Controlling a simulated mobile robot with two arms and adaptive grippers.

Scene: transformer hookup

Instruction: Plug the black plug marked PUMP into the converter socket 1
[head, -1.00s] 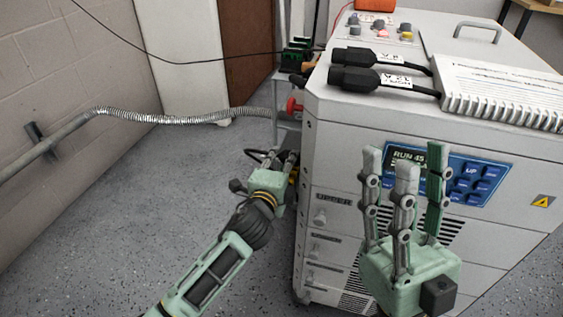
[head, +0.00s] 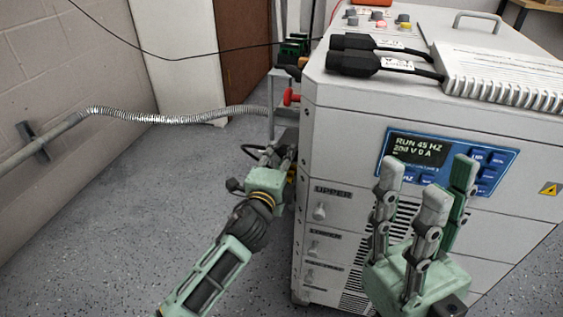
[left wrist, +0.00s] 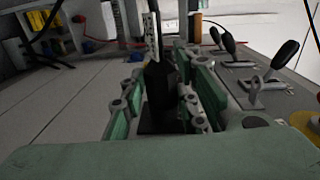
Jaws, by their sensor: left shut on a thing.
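My left gripper (head: 278,158) is at the left side of the white converter cabinet (head: 440,125), low and close to its edge. In the left wrist view it is shut on a black plug (left wrist: 158,85) with a white label; I cannot read the label. The plug stands between the green and grey fingers, its lower end partly hidden. I cannot make out socket 1 in either view. My right gripper (head: 427,190) is open and empty, fingers pointing up, in front of the cabinet's face.
Two other labelled black plugs (head: 353,63) (head: 350,41) lie on the cabinet top beside a white ribbed book-like object (head: 505,78). A red knob (head: 291,97) sticks out at the cabinet's left. Black-handled levers (left wrist: 286,55) show in the wrist view. The floor at left is clear.

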